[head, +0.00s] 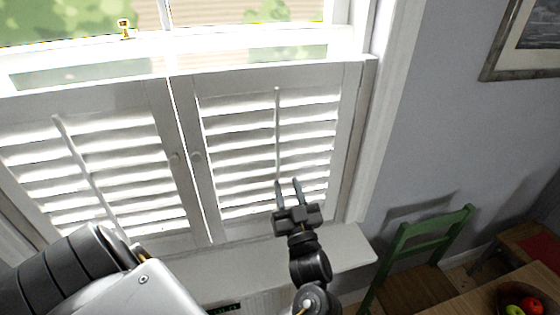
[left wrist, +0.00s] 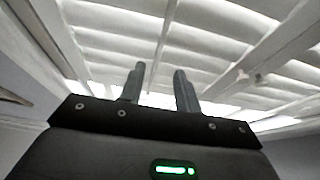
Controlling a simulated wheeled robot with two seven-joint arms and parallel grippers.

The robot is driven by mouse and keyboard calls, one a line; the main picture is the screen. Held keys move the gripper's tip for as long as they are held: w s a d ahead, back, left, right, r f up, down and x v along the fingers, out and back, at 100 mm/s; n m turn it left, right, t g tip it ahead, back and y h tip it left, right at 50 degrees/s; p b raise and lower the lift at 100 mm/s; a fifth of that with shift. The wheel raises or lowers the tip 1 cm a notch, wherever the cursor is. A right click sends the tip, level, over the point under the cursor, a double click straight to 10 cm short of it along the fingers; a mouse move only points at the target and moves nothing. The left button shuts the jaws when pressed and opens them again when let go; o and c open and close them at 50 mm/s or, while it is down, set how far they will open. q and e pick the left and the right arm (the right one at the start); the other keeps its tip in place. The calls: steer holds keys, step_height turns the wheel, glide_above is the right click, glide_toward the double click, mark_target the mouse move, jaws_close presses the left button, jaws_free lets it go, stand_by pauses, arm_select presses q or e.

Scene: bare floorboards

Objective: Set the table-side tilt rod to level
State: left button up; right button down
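The table-side tilt rod (head: 277,130) is a thin white upright bar on the right shutter panel (head: 350,120). The panel's white louvers (head: 240,145) are tilted, with bright gaps between them. My left gripper (head: 288,184) is open at the rod's lower end, its two grey fingers pointing up at the panel. In the left wrist view the rod (left wrist: 163,45) runs down towards the space between the open fingers (left wrist: 160,85). I cannot tell whether they touch it. The rod's lowest part is hidden at the fingers. My right gripper is not in view.
The left shutter panel has its own tilt rod (head: 85,165). Small round knobs (head: 196,157) sit where the panels meet. A white sill (head: 345,250) lies below. At right are a green chair (head: 432,228), a wooden table (head: 450,300) with a fruit bowl, and a framed picture (head: 525,45).

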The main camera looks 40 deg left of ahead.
mark_target(279, 156)
arm_select(q)
steer(key=x, duration=0.8)
steer(key=shift+w+a, duration=0.1)
steer(key=shift+f, duration=0.1)
jaws_close()
